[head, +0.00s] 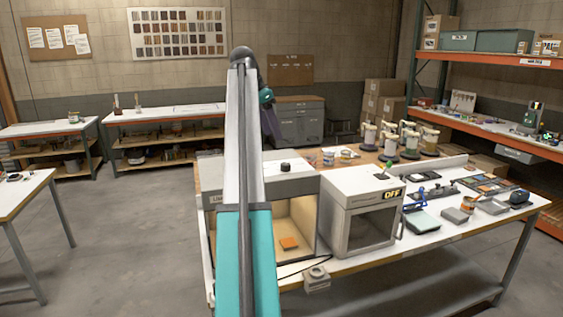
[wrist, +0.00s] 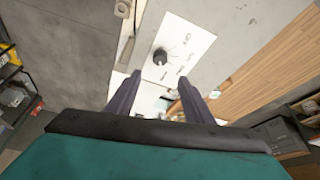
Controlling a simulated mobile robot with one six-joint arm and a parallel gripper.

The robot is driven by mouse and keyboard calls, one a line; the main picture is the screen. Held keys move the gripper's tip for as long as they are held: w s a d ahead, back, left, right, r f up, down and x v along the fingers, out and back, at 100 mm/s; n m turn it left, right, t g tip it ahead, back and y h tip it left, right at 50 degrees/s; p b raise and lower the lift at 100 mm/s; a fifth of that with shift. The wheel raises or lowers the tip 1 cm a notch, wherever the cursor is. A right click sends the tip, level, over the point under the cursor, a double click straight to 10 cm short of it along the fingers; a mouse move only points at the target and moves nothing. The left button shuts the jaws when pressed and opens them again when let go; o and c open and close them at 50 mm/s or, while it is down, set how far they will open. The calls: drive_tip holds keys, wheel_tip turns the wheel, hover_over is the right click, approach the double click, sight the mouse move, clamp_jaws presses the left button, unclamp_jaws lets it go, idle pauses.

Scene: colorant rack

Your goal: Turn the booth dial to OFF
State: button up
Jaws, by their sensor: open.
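The booth dial (head: 285,167) is a small black round knob on top of the pale booth (head: 305,184), near its right side. In the wrist view the dial (wrist: 160,57) stands on a white plate with small printed labels around it, too small to read, so its setting cannot be told. My gripper (wrist: 160,76) is open and empty, with its dark fingers spread to either side below the dial in the picture. In the head view my gripper (head: 271,124) hangs above the booth top, apart from the dial. My arm hides part of the booth.
An orange piece (head: 289,242) lies inside the open-fronted booth. Tools and trays crowd the table's right side, with several dispensers behind. The space above the booth top looks clear.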

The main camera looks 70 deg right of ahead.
sight(285, 164)
drive_tip(key=shift+f, duration=0.15)
drive_tip(key=shift+p+x, duration=1.95)
drive_tip(key=shift+x, duration=4.85)
drive_tip(key=shift+s, duration=0.1)
drive_tip(key=c, duration=1)
